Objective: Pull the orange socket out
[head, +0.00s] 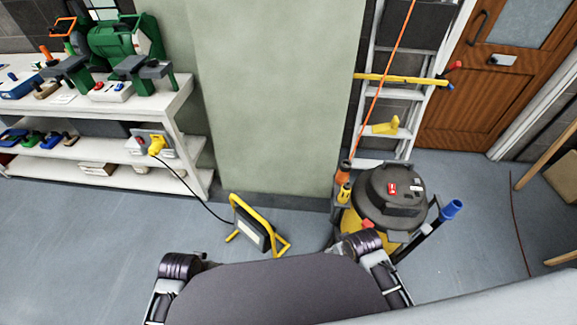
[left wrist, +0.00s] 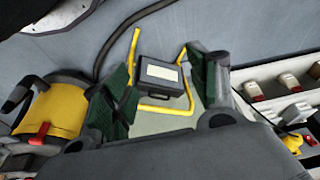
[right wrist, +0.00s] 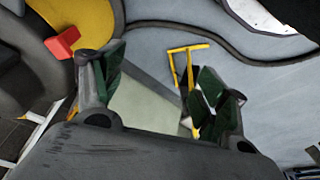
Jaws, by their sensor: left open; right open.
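An orange socket (head: 343,167) hangs on a taut orange cord (head: 385,80) in the head view, in front of the pillar's right edge. A yellow connector (head: 344,192) sits directly below it, beside the vacuum; the two appear joined end to end. Neither wrist view clearly shows the socket. My left gripper (left wrist: 160,88) is open and empty, with the work lamp seen beyond its fingers. My right gripper (right wrist: 160,85) is open and empty, with the vacuum at the upper left of its view. In the head view both grippers are low in front, mostly hidden.
A black and yellow vacuum (head: 390,200) stands right of centre. A yellow-framed lamp (head: 258,225) stands on the floor, its cable running to a yellow plug (head: 157,145) on the shelf unit (head: 195,150). A ladder (head: 385,60) leans behind. Floor at right is mostly clear.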

